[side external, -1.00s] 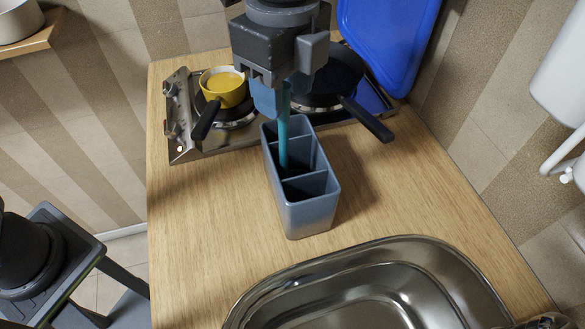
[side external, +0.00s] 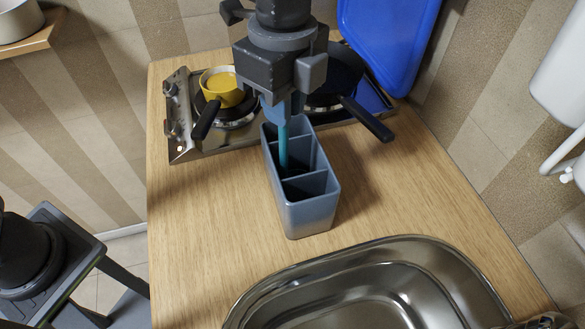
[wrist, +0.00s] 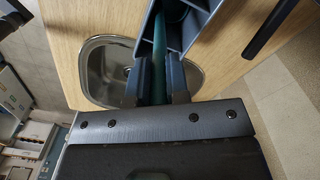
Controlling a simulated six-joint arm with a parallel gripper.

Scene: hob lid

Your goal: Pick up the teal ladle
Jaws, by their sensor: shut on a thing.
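The teal ladle (side external: 283,149) stands upright in a compartment of the grey-blue utensil holder (side external: 311,215). Its lower end is hidden inside the holder. My gripper (side external: 284,97) is above the holder and shut on the upper part of the ladle. In the wrist view the teal handle (wrist: 159,52) runs between the two fingers (wrist: 158,92), with the holder (wrist: 205,20) around and beyond it.
Behind the holder is a hob (side external: 184,150) with a yellow pot (side external: 223,87) and a dark pan (side external: 340,80), its handle pointing right. A blue board (side external: 390,40) leans at the back. A steel sink (side external: 370,290) is in front. Bare worktop (side external: 420,190) lies to the right.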

